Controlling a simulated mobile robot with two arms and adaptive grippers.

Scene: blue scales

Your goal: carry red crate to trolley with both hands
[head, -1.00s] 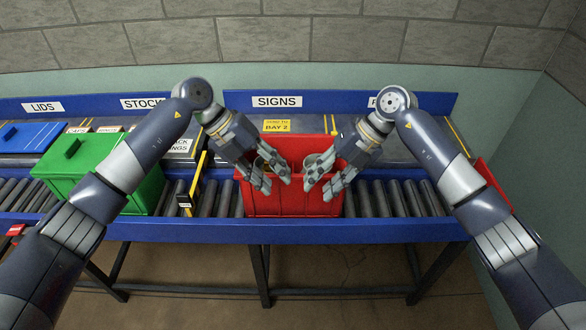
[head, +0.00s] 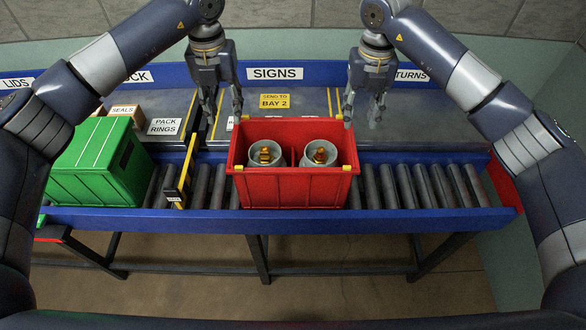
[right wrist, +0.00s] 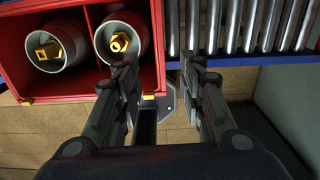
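The red crate (head: 300,188) stands on the roller conveyor and also shows in the right wrist view (right wrist: 90,88). It holds two grey cylinders (head: 264,155) (head: 320,154) with gold fittings on top. My left gripper (head: 224,112) is open and empty, above and just left of the crate's back left corner. My right gripper (head: 362,115) is open and empty, above and near its back right corner. In the right wrist view my right gripper's fingertips (right wrist: 163,66) appear on either side of the crate's side wall, apparently not touching it. No trolley is in view.
A green crate (head: 95,172) stands to the left on the conveyor, beyond a black and yellow divider (head: 183,172). The rollers (head: 425,186) right of the red crate are clear. A blue rail (head: 420,222) runs along the conveyor front. A red object (head: 505,190) shows at its right end.

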